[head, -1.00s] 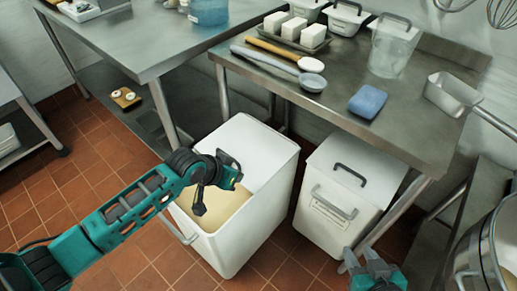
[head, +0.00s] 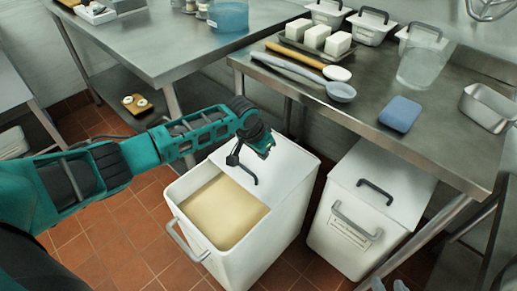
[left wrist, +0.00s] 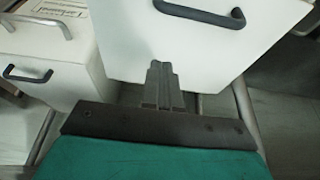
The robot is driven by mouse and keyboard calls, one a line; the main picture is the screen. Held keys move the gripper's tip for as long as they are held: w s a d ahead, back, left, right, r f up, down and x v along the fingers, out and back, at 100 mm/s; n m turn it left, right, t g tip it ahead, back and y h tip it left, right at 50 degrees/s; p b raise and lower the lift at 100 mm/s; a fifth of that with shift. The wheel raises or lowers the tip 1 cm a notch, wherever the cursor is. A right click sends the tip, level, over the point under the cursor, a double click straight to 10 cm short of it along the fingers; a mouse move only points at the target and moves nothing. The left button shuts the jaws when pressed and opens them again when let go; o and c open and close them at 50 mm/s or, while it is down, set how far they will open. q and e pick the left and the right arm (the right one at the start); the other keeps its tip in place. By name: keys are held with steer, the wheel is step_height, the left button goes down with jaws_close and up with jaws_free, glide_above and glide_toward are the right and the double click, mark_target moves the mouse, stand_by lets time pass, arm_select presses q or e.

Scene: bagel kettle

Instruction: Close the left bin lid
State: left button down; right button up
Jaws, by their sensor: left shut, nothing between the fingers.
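The left bin (head: 293,213) is a white tub on the floor with a front pull handle. Its white lid (head: 285,165) with a dark handle covers the rear part of the opening in the head view. Tan contents (head: 222,212) show in the front part. My left gripper (head: 264,150) is over the lid and partly hides it; whether it touches cannot be told. In the left wrist view my left gripper (left wrist: 162,85) is shut and empty in front of the white lid (left wrist: 190,45). My right gripper (head: 389,286) barely shows at the bottom edge, its tips apart.
The right bin (head: 345,220) stands beside it, lid down, partly under the steel table (head: 345,115). The table holds spoons, a tray of white blocks and a blue sponge (head: 400,113). Tiled floor (head: 115,240) is clear at the left.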

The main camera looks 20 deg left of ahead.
mark_target(258, 176)
arm_select(q)
steer(key=b+x, duration=0.1)
steer(key=x, duration=0.2)
steer(key=shift+f, duration=0.15)
steer(key=shift+s+a+f, duration=0.15)
steer(key=shift+s+a, duration=0.05)
steer(key=shift+s, duration=0.05)
steer(key=shift+s+a+f+p, duration=0.1)
steer(key=shift+s+a+p, duration=0.05)
steer(key=shift+s, duration=0.3)
steer(key=shift+s+a+p, duration=0.15)
steer(key=shift+s, duration=0.3)
steer(key=shift+s+a+f, duration=0.15)
steer(key=shift+s+a, duration=0.05)
steer(key=shift+s, duration=0.4)
arm_select(e)
steer(key=shift+w+a, duration=0.15)
steer(key=shift+w, duration=0.1)
steer(key=shift+s+f, duration=0.1)
steer(key=shift+s, duration=0.1)
arm_select(q)
steer(key=shift+s, duration=0.1)
